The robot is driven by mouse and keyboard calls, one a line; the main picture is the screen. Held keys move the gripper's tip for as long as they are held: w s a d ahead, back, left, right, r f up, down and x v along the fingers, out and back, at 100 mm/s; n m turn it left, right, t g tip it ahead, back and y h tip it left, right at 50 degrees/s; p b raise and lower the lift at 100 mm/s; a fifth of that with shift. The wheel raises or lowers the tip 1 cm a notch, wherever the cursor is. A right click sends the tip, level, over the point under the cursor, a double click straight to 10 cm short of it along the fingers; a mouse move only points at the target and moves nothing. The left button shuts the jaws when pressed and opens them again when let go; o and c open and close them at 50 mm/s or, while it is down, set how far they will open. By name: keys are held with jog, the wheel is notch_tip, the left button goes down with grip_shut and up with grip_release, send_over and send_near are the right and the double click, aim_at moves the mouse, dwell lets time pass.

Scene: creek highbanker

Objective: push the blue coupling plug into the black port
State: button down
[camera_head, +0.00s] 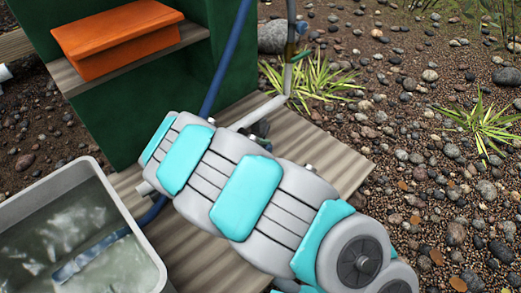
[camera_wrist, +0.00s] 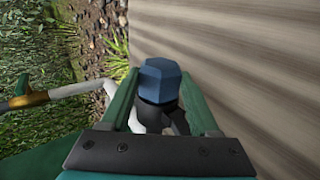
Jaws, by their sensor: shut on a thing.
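In the wrist view the blue coupling plug (camera_wrist: 161,78) stands between the two green fingers of my gripper (camera_wrist: 159,74), which is shut on it. A black part (camera_wrist: 158,115) shows directly below the blue head, with pale grey pieces beside it. I cannot tell whether this black part is the port or belongs to the plug, nor how deep the plug sits. In the head view my grey and turquoise arm covers the place, and neither the plug nor the port can be made out there.
A ridged wooden board (camera_head: 318,148) lies under my arm. A grey tub of water (camera_head: 150,262) stands at the lower left. An orange box (camera_head: 118,38) sits on a shelf against a green panel. A blue hose (camera_head: 229,58) and a grey pipe (camera_head: 258,111) run close to my arm.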

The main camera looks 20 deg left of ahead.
dwell(0.7)
jog(key=shift+c, duration=0.2)
grip_release()
jog(key=v, duration=0.7)
jog(key=shift+s+r, duration=0.25)
jog(key=shift+a, duration=0.15)
